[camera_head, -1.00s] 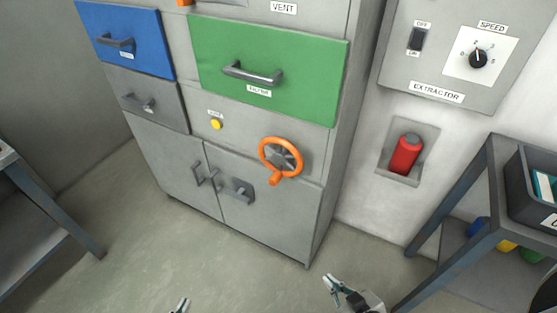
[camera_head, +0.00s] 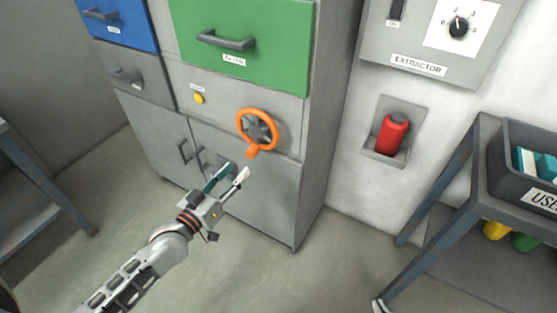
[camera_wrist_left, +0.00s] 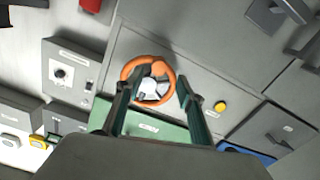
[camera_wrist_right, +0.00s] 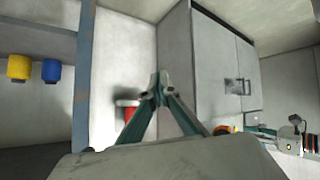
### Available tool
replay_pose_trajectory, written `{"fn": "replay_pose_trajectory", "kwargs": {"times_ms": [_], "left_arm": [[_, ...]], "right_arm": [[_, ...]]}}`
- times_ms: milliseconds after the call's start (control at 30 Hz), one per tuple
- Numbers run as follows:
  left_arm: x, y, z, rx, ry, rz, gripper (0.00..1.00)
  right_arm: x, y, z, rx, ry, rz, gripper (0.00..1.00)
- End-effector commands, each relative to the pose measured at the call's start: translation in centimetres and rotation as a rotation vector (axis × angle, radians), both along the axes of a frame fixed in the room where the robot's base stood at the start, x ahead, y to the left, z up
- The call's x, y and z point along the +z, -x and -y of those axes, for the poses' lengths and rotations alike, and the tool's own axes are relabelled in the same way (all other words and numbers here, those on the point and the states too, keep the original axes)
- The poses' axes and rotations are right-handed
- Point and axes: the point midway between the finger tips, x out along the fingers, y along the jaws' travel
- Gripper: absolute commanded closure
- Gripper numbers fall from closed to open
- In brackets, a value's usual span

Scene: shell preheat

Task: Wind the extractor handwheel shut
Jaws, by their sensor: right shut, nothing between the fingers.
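The orange handwheel (camera_head: 258,129) is on the front of the grey cabinet, with its orange knob (camera_head: 252,153) at the lower rim. My left gripper (camera_head: 233,176) is open and empty, below and slightly left of the wheel, pointing up towards it. In the left wrist view the wheel (camera_wrist_left: 150,91) appears beyond and between the spread fingers (camera_wrist_left: 157,82), whose tips overlap its sides in the picture. Contact cannot be told. My right gripper (camera_wrist_right: 158,84) is shut and empty, away from the wheel; only its tip (camera_head: 378,305) shows at the bottom of the head view.
A yellow button (camera_head: 199,98) is left of the wheel, and a green drawer (camera_head: 245,45) is above. Cabinet door handles are close to my left gripper. A red cylinder (camera_head: 392,134) sits in a wall niche. A blue-grey shelf stand (camera_head: 462,160) stands at right. Middle floor is clear.

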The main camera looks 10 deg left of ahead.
Motion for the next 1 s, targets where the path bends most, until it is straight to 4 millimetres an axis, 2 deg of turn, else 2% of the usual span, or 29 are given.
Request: {"fn": "replay_pose_trajectory", "kwargs": {"times_ms": [233,600,800,1000], "left_arm": [[0.5,-2.0,0.2,0.003,0.016,0.012,0.62],[0.4,-6.9,2.0,0.004,0.014,0.009,0.62],[0.4,-7.9,2.4,0.004,0.013,0.010,0.62],[0.5,-7.9,2.4,0.003,0.013,0.010,0.62]], "right_arm": [[0.0,-0.5,-0.2,0.002,-0.001,0.008,1.00],[-1.0,0.0,-0.3,0.002,0.002,-0.007,1.00],[-0.9,-0.1,-0.2,0.002,0.004,-0.003,1.00],[-0.6,-0.2,-0.1,0.001,0.004,0.001,1.00]]}}
